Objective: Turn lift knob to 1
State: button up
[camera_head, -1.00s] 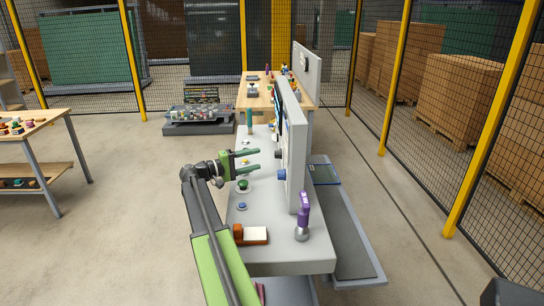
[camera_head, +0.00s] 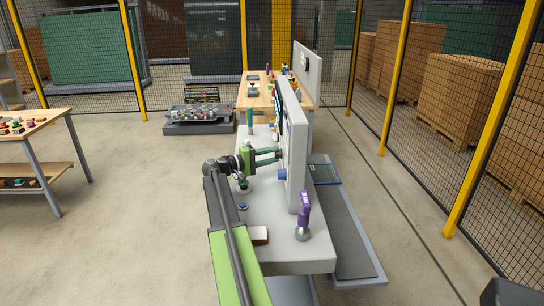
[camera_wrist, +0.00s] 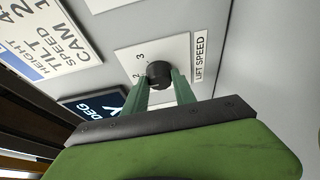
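The lift knob is a round black knob (camera_wrist: 159,73) on a white plate (camera_wrist: 178,48) labelled "LIFT SPEED" in the wrist view. The digits 3 and 2 show beside it; other markings are hidden by my fingers or the knob. My gripper (camera_wrist: 163,88) has its two green fingers apart, one on each side of the knob, with the tips close to it. I cannot tell whether they touch it. In the head view my gripper (camera_head: 279,154) reaches right to the upright panel (camera_head: 297,150); the knob is hidden there.
A dark display reading "DEG" (camera_wrist: 92,104) and a label sheet (camera_wrist: 45,38) are on the panel near my gripper. In the head view a blue knob (camera_head: 282,174) sits lower on the panel. A purple-handled tool (camera_head: 304,208) stands on the grey bench (camera_head: 275,258).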

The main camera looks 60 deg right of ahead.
grip_shut()
jog(key=shift+r+p, duration=0.1)
jog(key=shift+p, duration=0.2)
jog(key=shift+w+d+r+n+y+p, duration=0.1)
jog(key=shift+n+y+p, duration=0.7)
jog(key=shift+n+p, duration=0.65)
jog(key=shift+d+r+n+y+p, duration=0.1)
jog(key=shift+n+y+p, duration=0.7)
jog(key=shift+n+p, duration=0.7)
jog(key=shift+w+r+n+y+p, duration=0.1)
jog(key=shift+n+y+p, duration=0.85)
jog(key=shift+n, duration=0.8)
jog(key=shift+s, duration=0.1)
